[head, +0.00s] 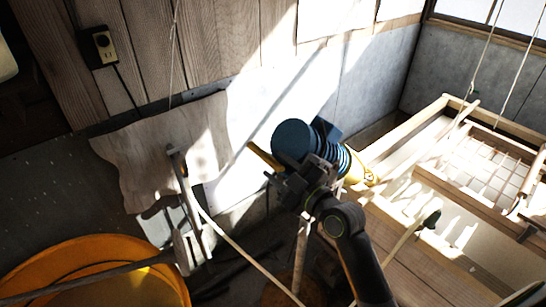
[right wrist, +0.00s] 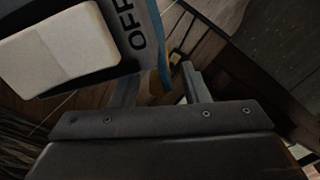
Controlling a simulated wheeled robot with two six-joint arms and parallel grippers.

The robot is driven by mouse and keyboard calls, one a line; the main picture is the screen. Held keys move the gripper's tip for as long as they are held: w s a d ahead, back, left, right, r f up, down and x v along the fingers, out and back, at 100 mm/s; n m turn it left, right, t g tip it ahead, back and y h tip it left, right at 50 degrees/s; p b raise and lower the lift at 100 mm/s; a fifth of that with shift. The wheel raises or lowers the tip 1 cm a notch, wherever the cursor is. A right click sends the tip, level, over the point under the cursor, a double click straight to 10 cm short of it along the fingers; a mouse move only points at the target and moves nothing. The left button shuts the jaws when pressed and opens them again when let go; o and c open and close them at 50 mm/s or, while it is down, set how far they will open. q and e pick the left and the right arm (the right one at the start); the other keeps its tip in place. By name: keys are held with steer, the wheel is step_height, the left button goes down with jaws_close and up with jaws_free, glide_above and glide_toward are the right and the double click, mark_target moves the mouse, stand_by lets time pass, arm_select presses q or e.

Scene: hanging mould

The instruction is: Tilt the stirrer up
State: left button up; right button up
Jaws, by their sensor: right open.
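The stirrer shows in the head view as a blue ribbed motor body (head: 293,139) with a yellow end piece (head: 360,170) on its right and a yellow bar (head: 262,155) on its left. My right gripper (head: 285,183) is in front of and just below the motor and hides part of it. In the right wrist view a blue-edged part marked OFF (right wrist: 140,35), with a pale switch block (right wrist: 65,50), fills the upper left. The open fingers (right wrist: 160,88) are close to its lower edge; I cannot tell whether they touch it. My left gripper is out of view.
A wooden vat (head: 395,132) stands at the right, with a slatted frame (head: 490,170) hung on cords over it. An orange tub (head: 160,285) is at the lower left. A wooden-handled tool (head: 190,210) stands between tub and stirrer. A wall socket (head: 102,45) is at the upper left.

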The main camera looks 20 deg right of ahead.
steer(key=shift+p+x, duration=0.3)
steer(key=shift+x, duration=1.1)
steer(key=shift+d, duration=0.1)
jaws_close()
steer(key=shift+f, duration=0.1)
